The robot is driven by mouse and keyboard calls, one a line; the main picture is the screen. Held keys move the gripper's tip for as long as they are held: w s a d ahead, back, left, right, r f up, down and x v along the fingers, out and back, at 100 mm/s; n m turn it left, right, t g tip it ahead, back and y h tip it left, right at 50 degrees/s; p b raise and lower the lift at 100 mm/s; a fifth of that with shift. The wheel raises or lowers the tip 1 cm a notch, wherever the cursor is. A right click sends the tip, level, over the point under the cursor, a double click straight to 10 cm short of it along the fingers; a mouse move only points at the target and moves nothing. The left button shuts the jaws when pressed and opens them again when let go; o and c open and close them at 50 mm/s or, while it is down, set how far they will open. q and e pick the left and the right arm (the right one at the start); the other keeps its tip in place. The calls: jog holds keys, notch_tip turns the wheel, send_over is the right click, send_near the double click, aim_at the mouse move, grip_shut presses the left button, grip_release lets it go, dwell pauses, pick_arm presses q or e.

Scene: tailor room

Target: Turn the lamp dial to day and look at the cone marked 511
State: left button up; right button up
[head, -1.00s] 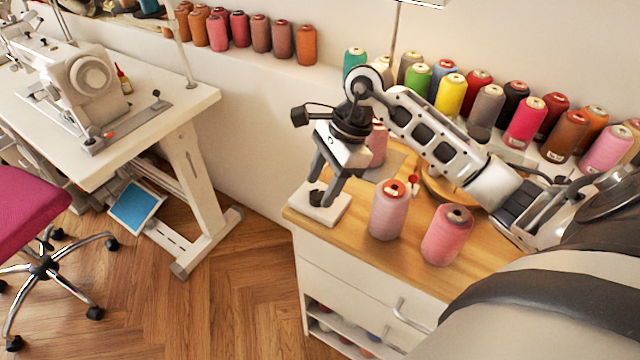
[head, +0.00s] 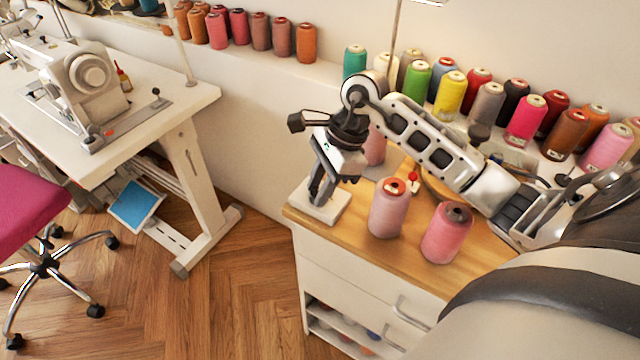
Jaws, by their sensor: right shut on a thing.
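My right gripper (head: 318,198) points down over a small white box (head: 333,211) at the left corner of the wooden cabinet top. Its fingers are shut on the dark dial on the box, which they mostly hide, so its setting cannot be read. Two pink cones stand to the right: one with a red top hole (head: 388,212) and one with a dark top hole (head: 447,236). A third pink cone (head: 375,148) stands behind my gripper, partly hidden. No number is readable on these cones. My left gripper is not in view.
Many coloured cones line the ledge at the back, such as a yellow one (head: 450,95). A thin lamp pole (head: 394,45) rises behind my right arm. A sewing table (head: 180,105) and pink chair (head: 32,205) stand at left, with open floor between.

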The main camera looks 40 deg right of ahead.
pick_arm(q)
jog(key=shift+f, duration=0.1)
pick_arm(e)
jog(key=m+t+b, duration=0.1)
jog(key=m, duration=0.1)
jog(key=shift+s+f+m, duration=0.1)
jog(key=shift+m, duration=0.2)
jog(key=m+b, duration=0.1)
jog(key=m, duration=0.1)
jog(key=shift+m+t+h, duration=0.3)
jog(key=shift+t, duration=0.1)
jog(key=shift+s+a+m+t+h+b, duration=0.1)
jog(key=shift+m+t+h+b, duration=0.35)
jog(key=shift+m, duration=0.75)
jog(key=shift+m+h+b, duration=0.25)
jog(key=shift+m+b, duration=0.1)
jog(key=shift+m, duration=0.55)
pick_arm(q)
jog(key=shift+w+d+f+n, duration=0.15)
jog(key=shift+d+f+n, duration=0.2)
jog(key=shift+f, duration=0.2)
pick_arm(e)
jog(key=shift+m+t, duration=0.25)
jog(key=shift+m, duration=0.15)
jog(key=o, duration=1)
